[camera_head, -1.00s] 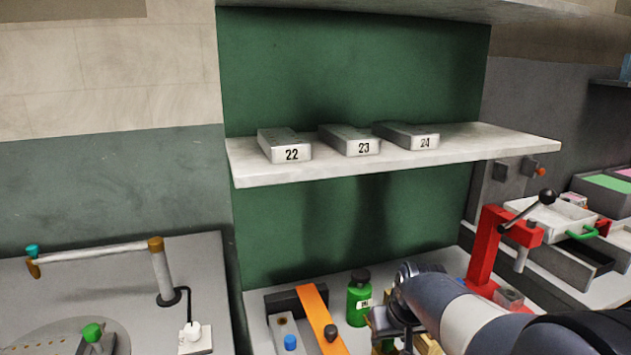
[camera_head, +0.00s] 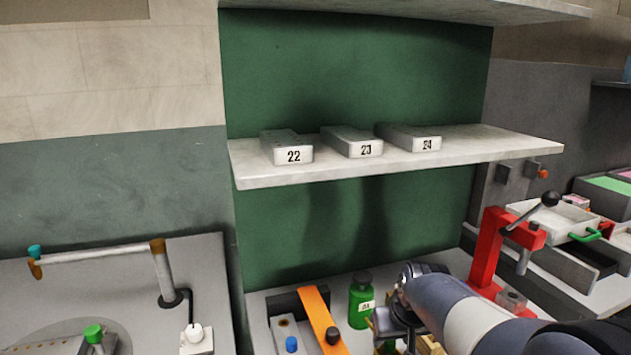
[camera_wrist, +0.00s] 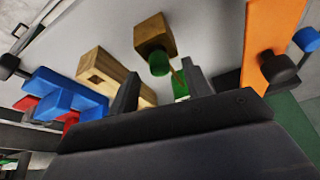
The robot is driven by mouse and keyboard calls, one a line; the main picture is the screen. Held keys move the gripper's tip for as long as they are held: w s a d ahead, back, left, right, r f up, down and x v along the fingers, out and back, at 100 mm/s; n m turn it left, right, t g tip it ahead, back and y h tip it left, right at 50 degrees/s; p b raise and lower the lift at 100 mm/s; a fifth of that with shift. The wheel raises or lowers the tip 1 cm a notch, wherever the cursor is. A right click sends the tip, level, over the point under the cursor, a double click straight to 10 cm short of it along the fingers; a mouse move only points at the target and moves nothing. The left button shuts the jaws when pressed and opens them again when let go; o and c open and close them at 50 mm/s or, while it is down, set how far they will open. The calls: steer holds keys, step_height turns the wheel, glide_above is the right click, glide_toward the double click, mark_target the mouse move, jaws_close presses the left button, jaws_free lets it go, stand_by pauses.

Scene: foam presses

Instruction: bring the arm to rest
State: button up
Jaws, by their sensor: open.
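My arm (camera_head: 465,313) reaches in from the lower right of the head view, over the bench below the shelf. My gripper shows in the wrist view (camera_wrist: 160,90) with its two dark fingers apart and nothing held between them. In the head view the fingertips are not clearly visible. Beyond the fingers in the wrist view are a pale wooden block (camera_wrist: 110,75) and a brown block with a green part (camera_wrist: 155,37).
A green bottle (camera_head: 362,300) and an orange strip (camera_head: 318,318) stand left of my arm. A red press (camera_head: 489,250) stands close on the right. A shelf (camera_head: 400,167) with blocks 22, 23 and 24 is above. A blue part (camera_wrist: 65,93) shows in the wrist view.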

steer(key=v, duration=0.9)
steer(key=x, duration=1)
steer(key=shift+f, duration=0.25)
step_height(320, 180, up, 10)
steer(key=p, duration=0.8)
steer(key=shift+r, duration=0.2)
